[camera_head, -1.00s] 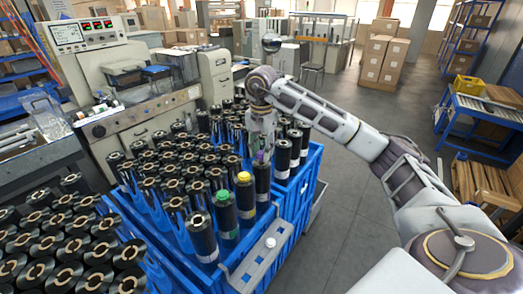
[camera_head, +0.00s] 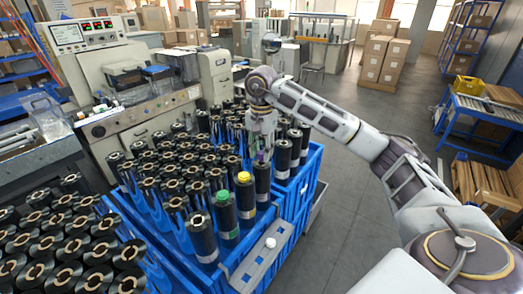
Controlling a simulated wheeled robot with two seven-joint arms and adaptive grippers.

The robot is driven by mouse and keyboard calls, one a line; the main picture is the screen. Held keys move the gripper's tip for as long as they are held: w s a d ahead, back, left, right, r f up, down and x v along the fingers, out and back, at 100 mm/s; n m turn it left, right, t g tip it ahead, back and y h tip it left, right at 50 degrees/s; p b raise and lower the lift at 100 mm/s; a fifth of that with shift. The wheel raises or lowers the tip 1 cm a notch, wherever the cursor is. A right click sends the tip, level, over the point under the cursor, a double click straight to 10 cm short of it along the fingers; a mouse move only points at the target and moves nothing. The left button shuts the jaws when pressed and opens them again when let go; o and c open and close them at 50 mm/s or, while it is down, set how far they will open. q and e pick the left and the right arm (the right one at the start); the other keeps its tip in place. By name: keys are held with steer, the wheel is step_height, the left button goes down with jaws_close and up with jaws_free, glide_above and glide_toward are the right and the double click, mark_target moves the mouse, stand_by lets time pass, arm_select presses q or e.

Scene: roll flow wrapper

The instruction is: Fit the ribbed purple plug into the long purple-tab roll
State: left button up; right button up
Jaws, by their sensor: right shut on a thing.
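My right gripper (camera_head: 261,147) comes in from the right and points down over the front corner of the blue crate (camera_head: 257,222). It is shut on a small purple plug (camera_head: 261,157). The plug is at the top end of a tall dark roll (camera_head: 262,181) standing upright in the crate. The fingers partly hide the plug, and I cannot tell how deep it sits. Beside it stand a roll with a yellow plug (camera_head: 244,177) and one with a green plug (camera_head: 222,196). My left gripper is not in view.
Many dark rolls (camera_head: 40,243) stand packed at the left and behind the gripper. A control machine (camera_head: 93,58) stands at the back left. Open floor (camera_head: 345,190) lies right of the crate, with cardboard boxes (camera_head: 383,58) and a blue roller table (camera_head: 478,112) beyond.

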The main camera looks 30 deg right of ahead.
mark_target(262, 153)
steer(key=shift+r+p, duration=0.5)
steer(key=shift+r, duration=0.3)
stand_by(1.3)
steer(key=o, duration=0.4)
steer(key=shift+r, duration=0.1)
steer(key=shift+r+p, duration=1.75)
steer(key=shift+r, duration=3.6)
steer(key=shift+f, duration=0.1)
